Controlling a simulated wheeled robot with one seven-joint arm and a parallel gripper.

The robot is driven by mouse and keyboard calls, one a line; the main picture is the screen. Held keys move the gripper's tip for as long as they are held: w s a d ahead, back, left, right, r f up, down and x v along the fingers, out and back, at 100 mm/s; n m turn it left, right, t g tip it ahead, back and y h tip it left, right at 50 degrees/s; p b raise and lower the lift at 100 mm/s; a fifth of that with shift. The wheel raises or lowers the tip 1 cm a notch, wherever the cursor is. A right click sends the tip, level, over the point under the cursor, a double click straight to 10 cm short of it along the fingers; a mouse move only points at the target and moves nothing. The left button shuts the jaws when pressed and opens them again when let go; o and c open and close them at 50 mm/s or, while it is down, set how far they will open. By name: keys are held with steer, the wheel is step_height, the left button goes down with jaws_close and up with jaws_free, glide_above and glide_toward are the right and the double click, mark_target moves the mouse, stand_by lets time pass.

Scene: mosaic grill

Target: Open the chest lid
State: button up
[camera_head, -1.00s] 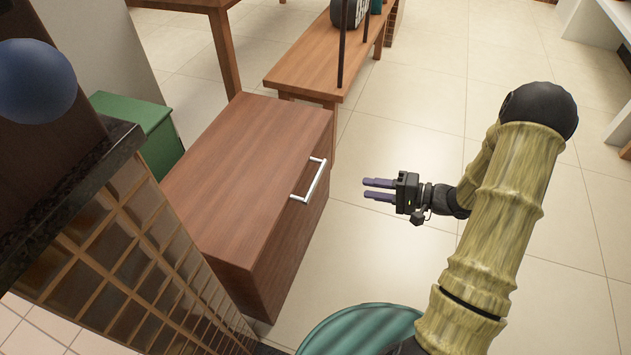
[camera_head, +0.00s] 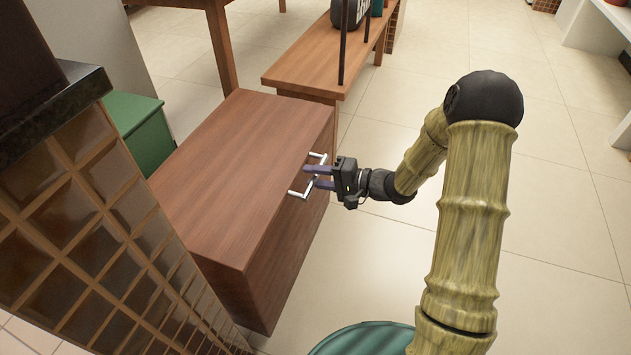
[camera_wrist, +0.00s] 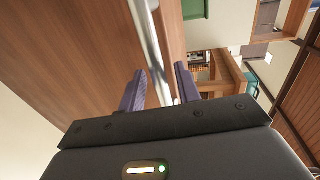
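The chest (camera_head: 235,170) is a reddish-brown wooden box with its lid down. A silver bar handle (camera_head: 296,193) is fixed near the lid's right edge. My gripper (camera_head: 308,177) is at the handle, its two purple fingers pointing left over the lid edge. In the wrist view the handle (camera_wrist: 152,40) runs down between the two separated fingers (camera_wrist: 160,88). The fingers look open, with the bar between them and no clear contact. The wrist view shows the lid's wood (camera_wrist: 70,60) on the left.
A tiled counter (camera_head: 90,240) with a dark top stands close on the chest's left. A green box (camera_head: 145,130) is behind it. A wooden bench (camera_head: 320,65) stands beyond the chest. Tiled floor (camera_head: 560,220) is clear to the right.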

steer(key=shift+a, duration=0.15)
jaws_close()
steer(key=shift+w+r, duration=0.1)
steer(key=shift+r, duration=0.05)
